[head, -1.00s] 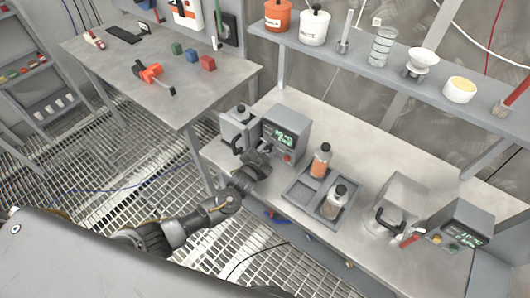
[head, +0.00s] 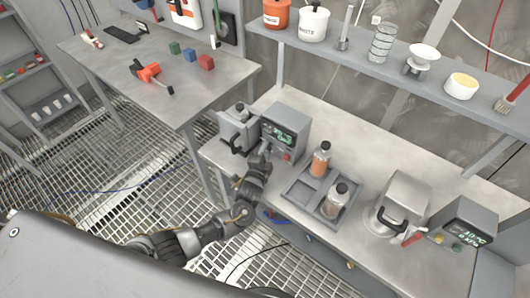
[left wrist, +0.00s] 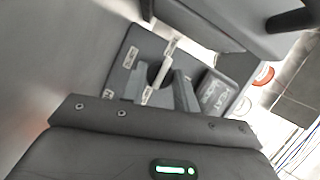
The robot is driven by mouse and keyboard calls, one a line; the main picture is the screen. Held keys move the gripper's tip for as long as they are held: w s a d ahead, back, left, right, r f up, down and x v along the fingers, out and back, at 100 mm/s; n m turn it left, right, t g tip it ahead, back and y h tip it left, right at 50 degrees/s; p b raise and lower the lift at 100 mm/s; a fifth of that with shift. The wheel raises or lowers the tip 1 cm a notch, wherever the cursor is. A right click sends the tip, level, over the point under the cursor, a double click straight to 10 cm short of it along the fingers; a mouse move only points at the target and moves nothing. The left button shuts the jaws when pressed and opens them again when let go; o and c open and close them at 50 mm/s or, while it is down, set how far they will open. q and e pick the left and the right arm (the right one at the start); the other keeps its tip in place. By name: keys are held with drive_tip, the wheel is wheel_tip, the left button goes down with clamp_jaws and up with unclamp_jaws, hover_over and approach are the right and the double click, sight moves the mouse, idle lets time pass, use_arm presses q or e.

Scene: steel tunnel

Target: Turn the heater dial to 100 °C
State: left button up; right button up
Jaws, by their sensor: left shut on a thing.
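The heater control box (head: 287,130), grey with a green lit display (head: 284,136), stands at the left of the steel bench. Its display digits are too blurred to read. My left gripper (head: 266,150) is at the lower left of its front and hides the dial in the head view. In the left wrist view the dial (left wrist: 157,76) is a dark round knob with a white pointer bar, with small white labels around it. The left gripper's fingers (left wrist: 160,88) are shut on the dial from both sides. My right gripper is in neither view.
A grey chamber (head: 236,128) with a black handle stands left of the control box. A tray (head: 303,190) with two bottles is to its right. A second chamber (head: 405,196) and control box (head: 465,222) stand further right. A shelf (head: 400,85) runs behind.

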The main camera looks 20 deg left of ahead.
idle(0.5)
use_arm(q)
drive_tip(key=o, duration=1)
drive_tip(key=shift+s, duration=0.15)
drive_tip(key=shift+s, duration=0.35)
drive_tip(key=s, duration=0.3)
drive_tip(key=s+b, duration=0.1)
drive_tip(key=s, duration=0.2)
drive_tip(key=s+r, duration=0.1)
drive_tip(key=s, duration=0.2)
drive_tip(key=shift+s, duration=0.4)
